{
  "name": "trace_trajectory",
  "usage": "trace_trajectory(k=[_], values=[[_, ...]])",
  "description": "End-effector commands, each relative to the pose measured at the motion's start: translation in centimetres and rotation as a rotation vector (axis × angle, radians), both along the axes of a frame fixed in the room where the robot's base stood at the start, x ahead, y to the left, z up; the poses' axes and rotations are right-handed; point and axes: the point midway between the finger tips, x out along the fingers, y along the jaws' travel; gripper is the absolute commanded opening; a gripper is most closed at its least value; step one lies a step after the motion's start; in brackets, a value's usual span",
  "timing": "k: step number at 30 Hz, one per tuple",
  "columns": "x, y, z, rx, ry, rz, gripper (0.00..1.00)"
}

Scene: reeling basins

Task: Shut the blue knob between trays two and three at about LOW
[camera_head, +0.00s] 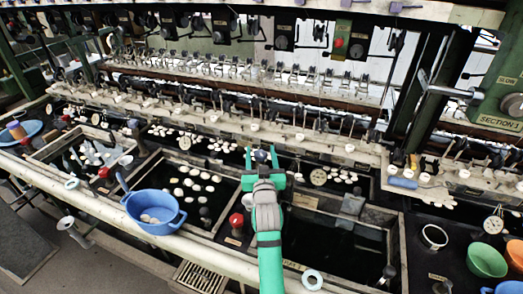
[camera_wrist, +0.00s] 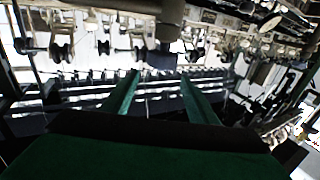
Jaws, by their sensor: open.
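A small blue knob-like piece (camera_head: 131,124) stands at the back between the left tray (camera_head: 58,145) and the middle tray (camera_head: 160,160). It is too small to read any mark or setting. My gripper (camera_head: 261,156) is open and empty, raised in front of the reeling bench near the middle tray's right side. The blue piece is well to its left. My gripper and arm hide part of the strip between the middle tray and the dark right tray (camera_head: 392,240). The open fingers (camera_wrist: 159,80) show in the wrist view, facing the machine's bars, with no blue knob seen.
Red knobs (camera_head: 237,222) stand between trays. A blue basin (camera_head: 152,213) rests by the front rail. A blue handle (camera_head: 403,183) and a green bowl (camera_head: 487,260) are at right. Reeling hardware crowds the back.

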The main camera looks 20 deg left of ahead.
Motion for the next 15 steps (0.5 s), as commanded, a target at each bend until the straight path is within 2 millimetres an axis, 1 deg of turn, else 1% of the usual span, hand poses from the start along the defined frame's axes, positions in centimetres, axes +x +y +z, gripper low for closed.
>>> trace_trajectory(k=[1, 6, 11, 15], values=[[0.1, -0.4, 0.2, -0.003, -0.003, -0.005, 0.53], [0.0, -0.4, 0.2, -0.005, -0.005, -0.005, 0.53], [-0.3, -0.5, -0.5, -0.011, 0.000, -0.005, 0.53], [-0.6, -0.7, -1.5, -0.015, 0.011, -0.004, 0.53]])
